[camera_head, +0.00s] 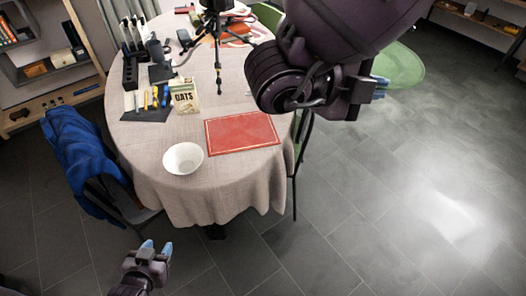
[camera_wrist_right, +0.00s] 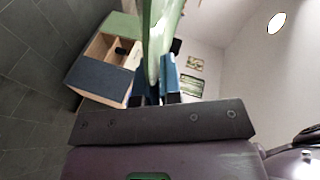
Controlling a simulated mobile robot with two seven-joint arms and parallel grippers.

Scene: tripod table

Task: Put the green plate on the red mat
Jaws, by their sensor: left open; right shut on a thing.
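The green plate (camera_head: 402,68) is held up in the air to the right of the table, partly hidden behind my right arm. My right gripper (camera_head: 380,88) is shut on its edge. In the right wrist view the plate (camera_wrist_right: 162,40) stands edge-on between the blue fingertips of the right gripper (camera_wrist_right: 160,85). The red mat (camera_head: 241,134) lies flat and bare near the table's front right edge, left of and below the plate in the head view. My left gripper (camera_head: 154,250) is open and empty, low in front of the table.
A white bowl (camera_head: 184,158) stands left of the mat. An oats box (camera_head: 185,96), a dark mat with tools (camera_head: 146,113) and a black tripod (camera_head: 218,45) stand farther back on the table (camera_head: 230,188). A chair with a blue jacket (camera_head: 80,160) is at the left.

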